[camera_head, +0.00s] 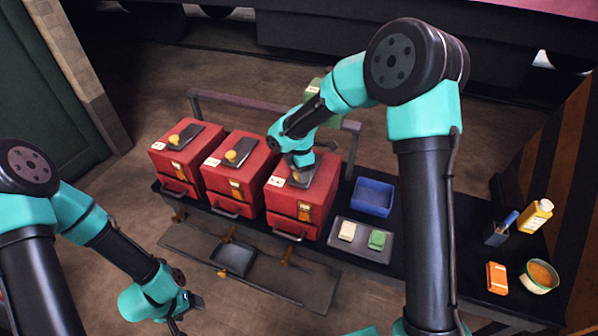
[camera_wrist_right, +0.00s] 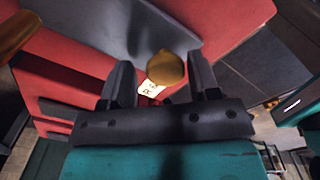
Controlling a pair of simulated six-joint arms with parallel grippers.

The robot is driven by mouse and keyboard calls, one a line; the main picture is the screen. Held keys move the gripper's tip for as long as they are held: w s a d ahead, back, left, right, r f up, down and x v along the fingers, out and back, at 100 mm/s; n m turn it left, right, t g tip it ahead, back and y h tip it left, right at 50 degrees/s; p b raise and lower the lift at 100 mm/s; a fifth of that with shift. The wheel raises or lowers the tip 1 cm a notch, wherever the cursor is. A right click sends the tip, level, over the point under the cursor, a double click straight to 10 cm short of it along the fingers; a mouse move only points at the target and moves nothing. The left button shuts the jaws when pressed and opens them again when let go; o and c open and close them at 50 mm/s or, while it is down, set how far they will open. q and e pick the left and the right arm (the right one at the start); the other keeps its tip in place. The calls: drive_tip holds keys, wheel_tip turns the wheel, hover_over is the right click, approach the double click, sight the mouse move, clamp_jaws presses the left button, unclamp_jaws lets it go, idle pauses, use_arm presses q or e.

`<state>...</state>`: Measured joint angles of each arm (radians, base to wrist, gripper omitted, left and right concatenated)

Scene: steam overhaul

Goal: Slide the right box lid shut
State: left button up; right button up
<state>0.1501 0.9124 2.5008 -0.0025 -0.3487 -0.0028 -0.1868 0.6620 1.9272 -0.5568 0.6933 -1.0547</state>
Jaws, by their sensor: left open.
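The right red box (camera_head: 295,207) is the rightmost of three on the dark bench. Its dark grey lid (camera_head: 325,173) lies on top, partly hidden by my right gripper (camera_head: 298,172). In the right wrist view the grey lid (camera_wrist_right: 185,22) carries a brass knob (camera_wrist_right: 166,68). My right gripper (camera_wrist_right: 162,82) is open, its two fingers on either side of the knob, with a small gap at the left finger. Whether the right finger touches the knob, I cannot tell. My left gripper (camera_head: 182,318) is open and empty, low at the left, away from the boxes.
Two similar red boxes (camera_head: 232,190) (camera_head: 182,160) stand to the left. A blue bin (camera_head: 373,196) and a grey tray (camera_head: 378,255) with two small blocks are at the right. A yellow bottle (camera_head: 537,215), bowl (camera_head: 537,288) and orange box (camera_head: 497,279) stand farther right.

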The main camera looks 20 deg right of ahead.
drive_tip(key=shift+o, duration=0.6)
drive_tip(key=shift+s, duration=0.1)
drive_tip(key=shift+r, duration=0.1)
wheel_tip(320, 180, up, 17)
idle(0.4)
